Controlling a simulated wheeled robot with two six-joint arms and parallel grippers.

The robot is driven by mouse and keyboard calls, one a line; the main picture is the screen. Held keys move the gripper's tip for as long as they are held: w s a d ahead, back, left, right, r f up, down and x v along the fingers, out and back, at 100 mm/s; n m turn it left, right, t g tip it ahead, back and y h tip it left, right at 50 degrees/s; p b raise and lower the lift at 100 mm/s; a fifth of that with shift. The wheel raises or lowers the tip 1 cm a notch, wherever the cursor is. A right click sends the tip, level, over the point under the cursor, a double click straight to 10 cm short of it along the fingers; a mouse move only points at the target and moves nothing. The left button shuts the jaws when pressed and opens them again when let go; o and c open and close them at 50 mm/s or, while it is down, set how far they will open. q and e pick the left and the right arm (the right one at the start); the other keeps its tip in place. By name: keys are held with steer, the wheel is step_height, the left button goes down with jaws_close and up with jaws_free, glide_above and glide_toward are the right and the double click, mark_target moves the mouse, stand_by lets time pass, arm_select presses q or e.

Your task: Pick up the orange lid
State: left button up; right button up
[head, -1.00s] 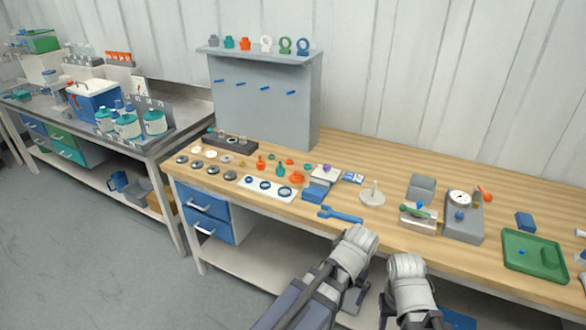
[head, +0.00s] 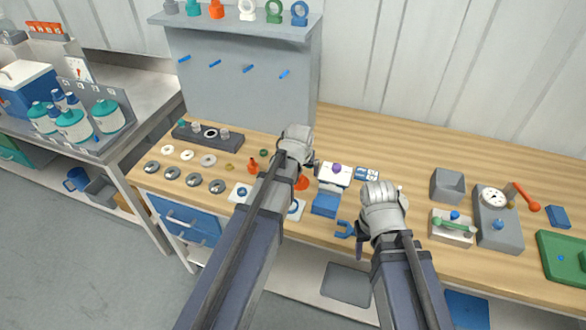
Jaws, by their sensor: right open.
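An orange piece (head: 302,183), which looks like the orange lid, lies on the wooden bench, partly hidden behind my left arm. A smaller orange flask-shaped piece (head: 252,167) stands to its left. My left gripper (head: 306,150) is over the bench just beyond the orange piece. Its fingers are mostly hidden by the wrist, so I cannot tell how they stand. My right gripper (head: 376,205) is open, above the front part of the bench, right of the orange piece and next to the blue wrench. Nothing shows in it.
A white block with a purple knob (head: 335,175) and a blue block (head: 325,205) stand between my grippers. A blue wrench (head: 345,229) lies near the front edge. A grey box (head: 447,186) and a gauge unit (head: 498,225) stand right. The back right bench is clear.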

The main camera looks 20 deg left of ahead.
mark_target(300, 178)
arm_select(q)
steer(key=shift+w+a, duration=0.2)
steer(key=shift+d+f, duration=0.1)
steer(key=b+x, duration=0.2)
steer(key=shift+f+b, duration=0.15)
steer(key=shift+b, duration=0.15)
steer(key=b+x, duration=0.5)
steer(key=shift+s+a+f, duration=0.15)
steer(key=shift+a, duration=0.05)
steer(key=c, duration=1.2)
steer(key=shift+o, duration=0.2)
